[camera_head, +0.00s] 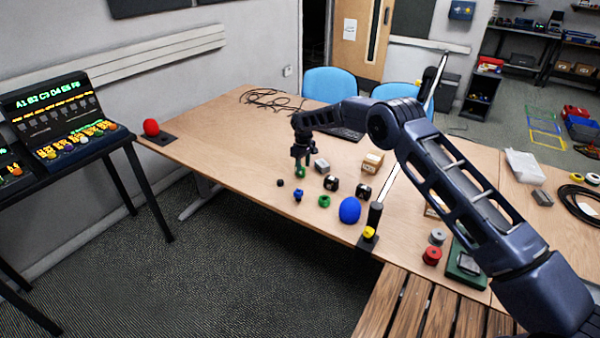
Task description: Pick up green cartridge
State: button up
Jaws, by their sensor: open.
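A small green piece (324,201), likely the green cartridge, sits on the wooden table (235,135) near its front edge. My gripper (301,172) points down over the table, up and left of this piece in the picture and apart from it. Green also shows at the fingertips. I cannot tell whether that is part of my fingers or another green thing between or behind them. My gripper is open, though its finger gap is too small to make out.
Beside the green piece are a small blue piece (298,195), a blue ball (349,210) and a black-and-white block (331,183). A grey block (322,166) stands near my gripper. A red ball (151,127) is at the far left corner. The table's left middle is clear.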

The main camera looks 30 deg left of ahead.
aim_at(302, 167)
notch_tip(302, 167, down, 4)
jog(key=shift+s+a+f, duration=0.1)
jog(key=shift+s+f, duration=0.05)
grip_shut()
dwell(0.3)
